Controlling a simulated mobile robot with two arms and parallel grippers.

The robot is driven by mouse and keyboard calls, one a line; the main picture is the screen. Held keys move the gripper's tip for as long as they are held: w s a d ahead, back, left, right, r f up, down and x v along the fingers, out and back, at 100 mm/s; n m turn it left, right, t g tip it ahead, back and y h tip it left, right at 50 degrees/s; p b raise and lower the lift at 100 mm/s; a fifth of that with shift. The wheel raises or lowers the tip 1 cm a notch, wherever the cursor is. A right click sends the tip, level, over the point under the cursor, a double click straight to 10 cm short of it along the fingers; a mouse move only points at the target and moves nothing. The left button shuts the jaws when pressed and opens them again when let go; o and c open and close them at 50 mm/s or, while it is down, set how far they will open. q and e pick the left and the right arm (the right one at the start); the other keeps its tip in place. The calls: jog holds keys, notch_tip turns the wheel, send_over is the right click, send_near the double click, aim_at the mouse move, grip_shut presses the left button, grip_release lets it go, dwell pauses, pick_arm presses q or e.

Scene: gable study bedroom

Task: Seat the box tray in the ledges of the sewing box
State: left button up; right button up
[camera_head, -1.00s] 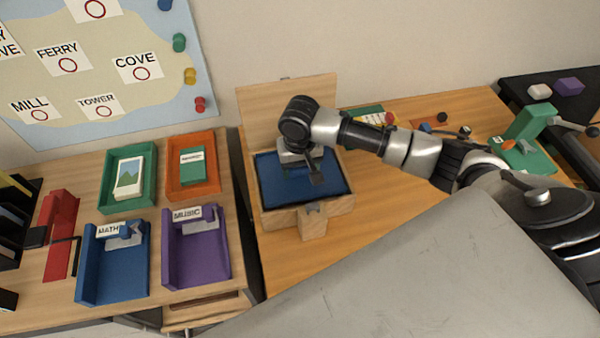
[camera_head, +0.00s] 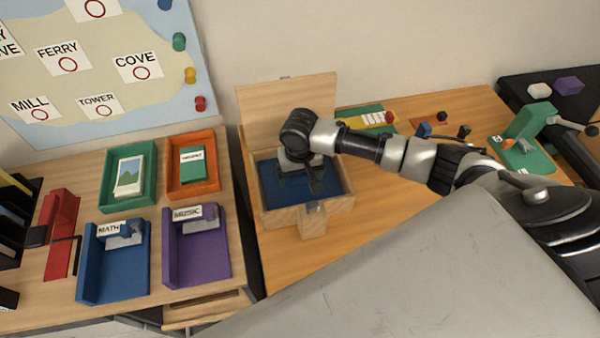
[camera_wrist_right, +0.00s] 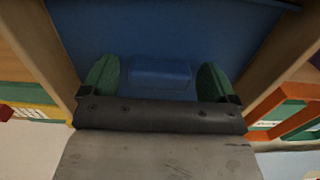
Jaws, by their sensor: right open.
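The wooden sewing box (camera_head: 337,206) stands on the desk with its lid (camera_head: 262,108) raised at the back. The blue box tray (camera_head: 270,186) lies inside the box, its floor below the rim and walls. I cannot tell whether it rests on the ledges, which are hidden. My right gripper (camera_head: 299,184) points down into the box over the tray. In the right wrist view its green-padded fingers (camera_wrist_right: 157,80) are open, one on each side of the tray's blue raised grip (camera_wrist_right: 160,70), with visible gaps. My left gripper is not in view.
Blue (camera_head: 100,285) and purple (camera_head: 185,272) trays, plus green and orange ones, stand on the left table. A gap separates that table from the desk. A green device (camera_head: 530,125) and small items lie at the right. Bare desk (camera_head: 385,185) lies right of the box.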

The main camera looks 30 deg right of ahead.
jog(key=shift+r, duration=0.1)
notch_tip(320, 180, up, 12)
dwell(0.4)
dwell(0.5)
